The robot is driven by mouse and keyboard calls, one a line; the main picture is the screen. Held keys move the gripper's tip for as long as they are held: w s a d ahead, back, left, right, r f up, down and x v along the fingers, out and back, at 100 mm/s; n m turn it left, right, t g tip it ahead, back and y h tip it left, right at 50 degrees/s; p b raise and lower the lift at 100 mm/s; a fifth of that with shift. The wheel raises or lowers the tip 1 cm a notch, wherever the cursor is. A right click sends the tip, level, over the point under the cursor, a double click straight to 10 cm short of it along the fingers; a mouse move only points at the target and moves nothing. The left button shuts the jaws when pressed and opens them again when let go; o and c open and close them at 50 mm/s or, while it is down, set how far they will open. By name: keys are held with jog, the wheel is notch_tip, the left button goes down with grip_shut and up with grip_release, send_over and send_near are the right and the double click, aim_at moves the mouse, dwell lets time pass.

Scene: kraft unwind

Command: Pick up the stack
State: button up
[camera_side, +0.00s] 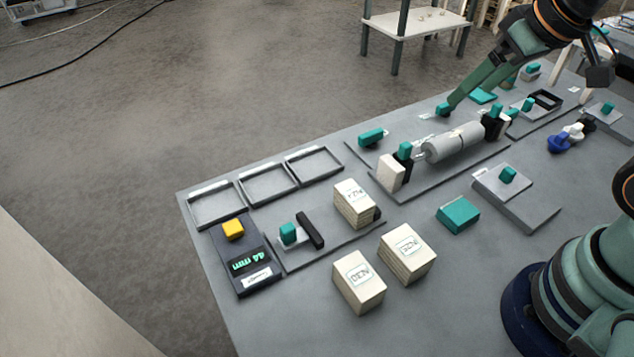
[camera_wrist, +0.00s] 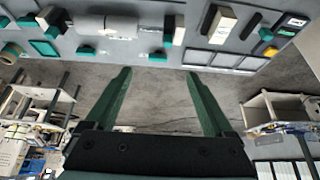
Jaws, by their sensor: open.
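Three cream stacks with labels show in the side view. One stack (camera_side: 354,203) stands on a grey plate beside a dark block. A second stack (camera_side: 407,254) and a third stack (camera_side: 358,282) stand on the bare table nearer the front. A cream block that looks like the first stack also shows at the top of the wrist view (camera_wrist: 222,27). My gripper (camera_side: 474,86) is at the far side of the table, beyond the roll and well away from the stacks. In the wrist view my gripper (camera_wrist: 158,73) has its fingers apart with only floor between them.
A grey roll (camera_side: 452,143) lies on a stand behind the stacks. Several empty grey trays (camera_side: 215,203) line the far left edge. A dark box with a yellow button (camera_side: 233,229) sits at the left. A teal block (camera_side: 458,214) lies right of the stacks.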

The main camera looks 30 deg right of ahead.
jog(key=g, duration=0.6)
send_over(358, 198)
jog(key=s, duration=0.1)
notch_tip(358, 198, down, 16)
jog(key=shift+f, duration=0.25)
jog(key=shift+w+f, duration=0.25)
jog(key=shift+f, duration=1.1)
jog(key=shift+w+f, duration=0.25)
jog(key=shift+f, duration=1.05)
grip_shut()
jog(key=shift+r, duration=0.1)
notch_tip(358, 198, up, 20)
